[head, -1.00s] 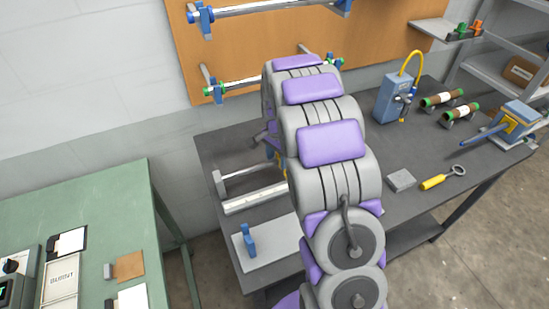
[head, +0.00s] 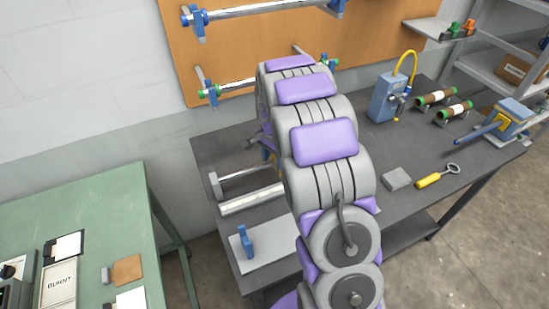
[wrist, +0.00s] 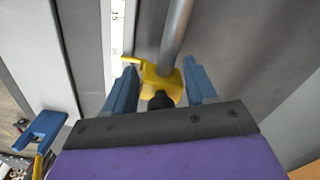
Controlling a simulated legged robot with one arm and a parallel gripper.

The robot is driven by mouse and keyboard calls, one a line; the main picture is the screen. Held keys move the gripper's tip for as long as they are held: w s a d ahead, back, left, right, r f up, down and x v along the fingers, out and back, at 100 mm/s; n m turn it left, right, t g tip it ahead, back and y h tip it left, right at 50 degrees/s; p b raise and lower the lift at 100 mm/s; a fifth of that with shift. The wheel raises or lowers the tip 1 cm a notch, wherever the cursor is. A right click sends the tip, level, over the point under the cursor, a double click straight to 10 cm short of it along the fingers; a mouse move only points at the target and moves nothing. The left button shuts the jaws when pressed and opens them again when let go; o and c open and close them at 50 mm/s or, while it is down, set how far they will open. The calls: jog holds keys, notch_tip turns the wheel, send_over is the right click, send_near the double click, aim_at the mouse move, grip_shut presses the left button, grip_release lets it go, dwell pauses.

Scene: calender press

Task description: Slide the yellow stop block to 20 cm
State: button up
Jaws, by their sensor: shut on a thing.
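In the wrist view, the yellow stop block (wrist: 160,86) sits on a grey round rail (wrist: 176,35), with a small yellow pointer reaching left toward a white scale strip (wrist: 117,35). A black knob shows at the block's near side. My gripper (wrist: 160,82) has one blue finger on each side of the block and is shut on it. In the head view my own arm hides most of the block. The scale's marks are too small to read.
A blue upright piece (head: 245,242) stands on a light plate at the bench's front left. A grey block (head: 396,178) and a yellow-handled tool (head: 436,177) lie right of my arm. A green table (head: 110,205) stands at left.

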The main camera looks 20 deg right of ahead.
jog(key=shift+w+a+r, duration=0.15)
jog(key=shift+w+r, duration=0.05)
jog(key=shift+w, duration=0.15)
dwell(0.3)
jog(key=o, duration=0.7)
jog(key=shift+o, duration=0.9)
jog(key=shift+w+f, duration=0.2)
jog(key=o, duration=0.3)
jog(key=shift+f, duration=0.15)
jog(key=shift+o, duration=0.2)
jog(key=shift+s, duration=0.1)
jog(key=shift+r+p, duration=0.35)
jog(key=shift+r, duration=0.25)
notch_tip(320, 180, up, 16)
jog(key=p, duration=0.2)
jog(key=shift+p, duration=0.3)
